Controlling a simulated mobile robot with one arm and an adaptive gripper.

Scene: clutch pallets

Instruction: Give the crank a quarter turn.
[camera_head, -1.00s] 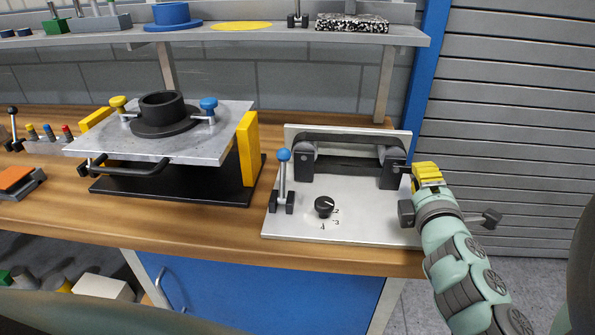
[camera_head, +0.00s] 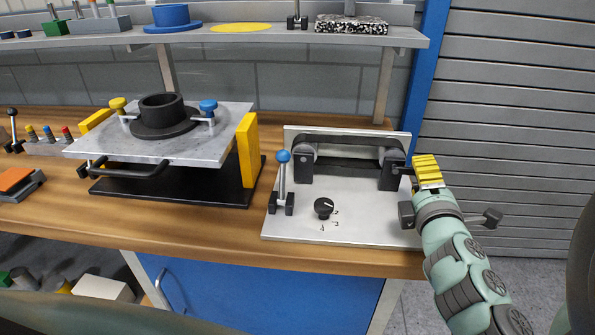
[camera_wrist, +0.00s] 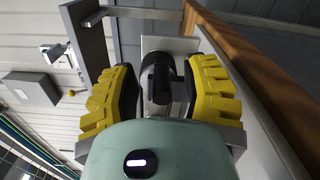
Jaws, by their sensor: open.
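The belt device stands on a pale plate (camera_head: 375,225) at the right end of the bench, with a black belt (camera_head: 345,143) over two grey pulleys. The crank's shaft (camera_head: 403,171) sticks out to the right of the right pulley block; its outer end is hidden by my gripper in the head view. My gripper (camera_head: 427,168) has yellow ribbed fingers at that right side. In the wrist view, my gripper (camera_wrist: 160,82) is open, with a black crank part (camera_wrist: 157,78) between the spread fingers. A gap shows on both sides, so the fingers do not visibly grip it.
On the same plate stand a blue-knobbed lever (camera_head: 283,180) and a black dial (camera_head: 324,207). A grey plate fixture (camera_head: 215,140) is to the left. A shelf (camera_head: 250,40) runs above the bench. Free floor lies to the right, before a slatted wall (camera_head: 510,120).

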